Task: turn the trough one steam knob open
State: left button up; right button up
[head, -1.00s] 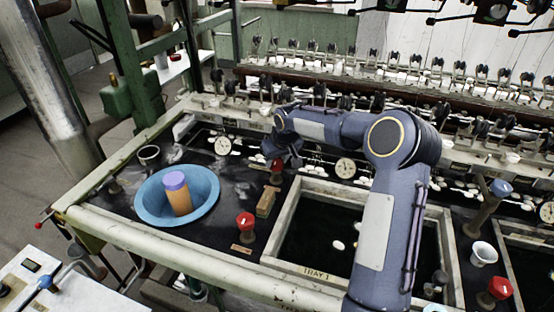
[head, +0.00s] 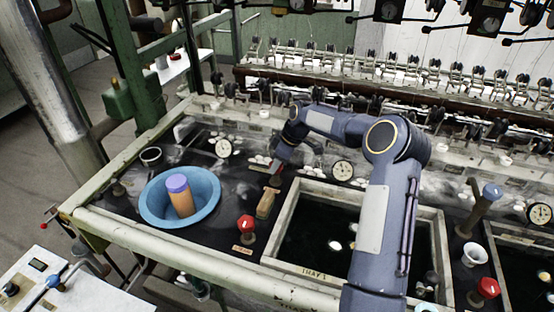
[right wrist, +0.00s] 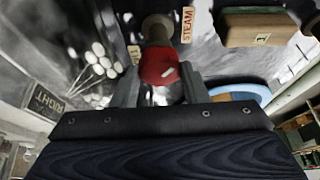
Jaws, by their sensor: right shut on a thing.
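The trough one steam knob (right wrist: 158,66) is a red knob on a stem. In the right wrist view it sits between my fingers, beside a STEAM label (right wrist: 187,25) and a label with a 1 (right wrist: 134,54). In the head view only a little red of the knob (head: 275,168) shows, beyond the wooden block. My right gripper (head: 281,163) comes down over it from behind and hides most of it. The right gripper (right wrist: 160,80) is shut on the knob. The knob's pointer mark is too unclear to read. My left gripper is not in view.
A wooden block (head: 266,203) stands just in front of the knob. A blue basin (head: 152,212) holding an orange cylinder is to the left. Another red knob (head: 246,224) stands nearer the front. The framed dark trough (head: 285,262) lies right, under my arm. Gauges (head: 223,148) line the back.

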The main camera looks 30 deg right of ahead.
jog(key=n+g+y+p, duration=0.1)
jog(key=n, duration=0.3)
jog(key=shift+w+d+n, duration=0.1)
jog(key=shift+n, duration=0.3)
jog(key=n+g+p, duration=0.1)
jog(key=n+g, duration=0.1)
jog(key=n, duration=0.2)
jog(key=shift+w, duration=0.1)
jog(key=shift+p, duration=0.3)
jog(key=o, duration=1)
jog(key=shift+c, duration=0.2)
jog(key=shift+r, duration=0.1)
jog(key=shift+d+r, duration=0.2)
jog(key=shift+r, duration=0.1)
jog(key=v, duration=0.7)
jog(key=shift+d+f, duration=0.1)
